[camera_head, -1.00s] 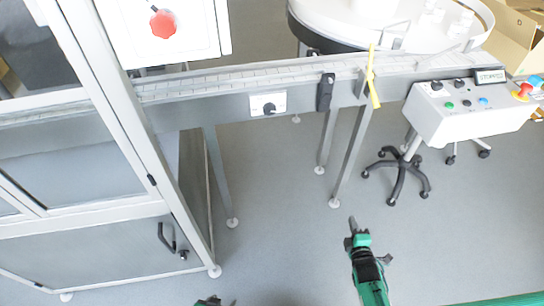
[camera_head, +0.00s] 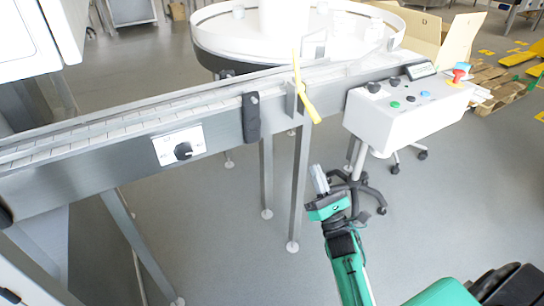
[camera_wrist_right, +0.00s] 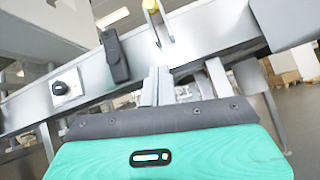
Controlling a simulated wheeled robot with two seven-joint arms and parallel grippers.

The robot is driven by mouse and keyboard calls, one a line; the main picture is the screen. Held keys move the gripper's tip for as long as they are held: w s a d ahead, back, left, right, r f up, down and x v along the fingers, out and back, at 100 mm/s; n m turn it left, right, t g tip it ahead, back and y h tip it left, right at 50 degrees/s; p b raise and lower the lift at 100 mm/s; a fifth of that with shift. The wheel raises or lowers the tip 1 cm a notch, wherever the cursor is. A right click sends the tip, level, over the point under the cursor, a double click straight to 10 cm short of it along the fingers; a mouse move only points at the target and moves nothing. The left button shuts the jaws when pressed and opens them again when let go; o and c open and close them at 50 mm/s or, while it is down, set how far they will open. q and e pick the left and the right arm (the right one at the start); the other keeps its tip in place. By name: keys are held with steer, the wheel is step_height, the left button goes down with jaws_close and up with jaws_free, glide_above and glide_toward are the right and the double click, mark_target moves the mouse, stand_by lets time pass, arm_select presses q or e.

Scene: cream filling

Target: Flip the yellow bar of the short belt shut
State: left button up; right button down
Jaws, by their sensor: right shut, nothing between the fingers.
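The yellow bar (camera_head: 307,95) stands steeply tilted on a metal bracket at the near side of the conveyor belt (camera_head: 100,168). Its top rises above the belt and its lower end hangs down to the right. My left gripper is not in view.
A black clamp (camera_head: 251,117) and a knob panel (camera_head: 180,146) sit on the belt's side, left of the bar. A control box (camera_head: 400,115) on a wheeled stand is to the right. A round table (camera_head: 225,55) stands behind. Belt legs stand below; floor in front is clear.

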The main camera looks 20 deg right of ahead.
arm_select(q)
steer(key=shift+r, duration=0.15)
arm_select(e)
steer(key=shift+r, duration=0.2)
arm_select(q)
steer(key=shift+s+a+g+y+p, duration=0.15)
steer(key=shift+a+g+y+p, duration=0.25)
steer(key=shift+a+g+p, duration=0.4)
arm_select(e)
steer(key=w+r, duration=0.5)
steer(key=r, duration=0.5)
steer(key=shift+w+d, duration=0.3)
steer(key=shift+d, duration=0.1)
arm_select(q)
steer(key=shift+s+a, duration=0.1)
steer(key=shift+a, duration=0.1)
arm_select(e)
steer(key=shift+r, duration=0.1)
